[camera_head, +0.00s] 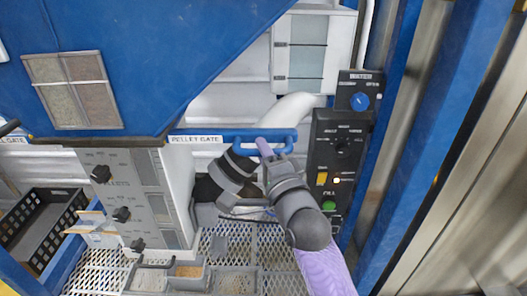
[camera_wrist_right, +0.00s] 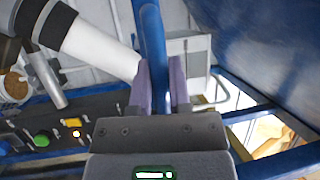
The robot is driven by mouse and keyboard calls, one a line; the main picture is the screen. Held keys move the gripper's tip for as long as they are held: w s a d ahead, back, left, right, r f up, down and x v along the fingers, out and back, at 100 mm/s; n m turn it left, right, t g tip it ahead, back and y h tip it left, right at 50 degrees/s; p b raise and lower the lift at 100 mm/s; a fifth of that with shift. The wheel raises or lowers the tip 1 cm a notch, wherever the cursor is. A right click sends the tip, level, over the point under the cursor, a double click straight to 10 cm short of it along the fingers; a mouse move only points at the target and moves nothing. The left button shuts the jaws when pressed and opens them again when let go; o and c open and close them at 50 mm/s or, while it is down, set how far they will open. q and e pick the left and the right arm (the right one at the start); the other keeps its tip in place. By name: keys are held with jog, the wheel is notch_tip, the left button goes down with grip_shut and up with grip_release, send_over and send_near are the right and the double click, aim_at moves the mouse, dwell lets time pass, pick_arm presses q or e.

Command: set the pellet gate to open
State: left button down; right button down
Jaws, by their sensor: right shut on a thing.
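The pellet gate handle (camera_head: 215,133) is a blue bar ending in a loop. It sticks out to the right from under the blue hopper (camera_head: 150,60), above a white "PELLET GATE" label (camera_head: 196,139). My right gripper (camera_head: 268,150) is at the loop end, with its purple fingers on the bar. In the right wrist view the blue handle (camera_wrist_right: 151,35) runs between the two purple fingers (camera_wrist_right: 160,88), and the gripper is shut on it. The fingers partly hide the bar. My left gripper does not show.
A black control panel (camera_head: 338,130) with a blue knob and a lit green button stands close right of my gripper. A white pipe (camera_head: 287,112) passes behind. A grey dispenser with black knobs (camera_head: 120,190) and a black crate (camera_head: 42,225) are at left. Small bins (camera_head: 190,283) sit on a grating.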

jog(key=d+p, duration=0.1)
jog(key=d, duration=0.6)
jog(key=shift+d, duration=0.15)
jog(key=c, duration=0.6)
grip_release()
jog(key=shift+d, duration=0.2)
jog(key=shift+a, duration=0.1)
jog(key=b, duration=0.1)
send_near(292, 136)
jog(key=v, duration=0.4)
jog(key=shift+s+f, duration=0.1)
jog(key=shift+s, duration=0.3)
